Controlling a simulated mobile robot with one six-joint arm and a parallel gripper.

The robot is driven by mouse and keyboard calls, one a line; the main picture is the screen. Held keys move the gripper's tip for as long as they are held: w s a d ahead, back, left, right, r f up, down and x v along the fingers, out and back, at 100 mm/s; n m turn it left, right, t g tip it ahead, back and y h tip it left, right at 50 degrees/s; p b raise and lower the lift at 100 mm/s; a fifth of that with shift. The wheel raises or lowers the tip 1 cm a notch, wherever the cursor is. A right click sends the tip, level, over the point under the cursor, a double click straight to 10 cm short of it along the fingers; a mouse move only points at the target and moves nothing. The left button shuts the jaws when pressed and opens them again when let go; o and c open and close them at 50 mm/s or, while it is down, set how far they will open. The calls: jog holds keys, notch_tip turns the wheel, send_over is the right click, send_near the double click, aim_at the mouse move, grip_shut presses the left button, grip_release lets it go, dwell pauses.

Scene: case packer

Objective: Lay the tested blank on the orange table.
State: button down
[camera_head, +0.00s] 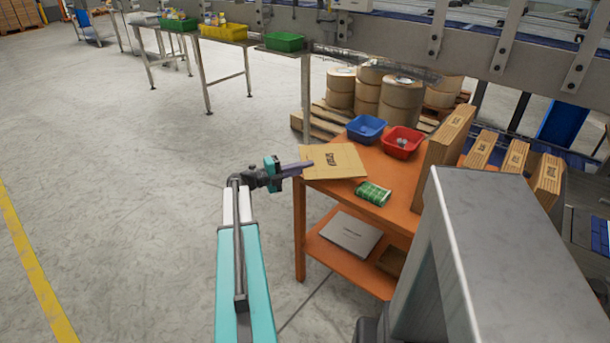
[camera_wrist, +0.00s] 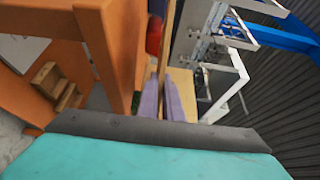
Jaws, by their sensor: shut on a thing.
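The blank is a flat tan cardboard sheet (camera_head: 338,163) with dark print, at the left end of the orange table (camera_head: 402,211). My gripper (camera_head: 308,165) is shut on its left edge. The sheet lies level over the tabletop, its left edge near or past the table edge; I cannot tell whether it touches the top. The orange table (camera_wrist: 118,45) fills the left of that view.
On the table are a blue bin (camera_head: 366,128), a red bin (camera_head: 403,142), a green printed item (camera_head: 373,194) and an upright carton (camera_head: 449,140). A grey machine housing (camera_head: 500,250) stands right. The floor at left is clear.

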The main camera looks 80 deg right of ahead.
jog(key=shift+f, duration=0.1)
jog(key=shift+f+p, duration=0.3)
jog(key=shift+f, duration=1.35)
jog(key=c, duration=1.9)
grip_release()
jog(key=shift+c, duration=0.2)
jog(key=shift+w+a, duration=0.1)
jog(key=b+v, duration=0.1)
jog(key=v, duration=1)
jog(key=shift+w+a+b, duration=0.2)
jog(key=shift+w+b, duration=0.15)
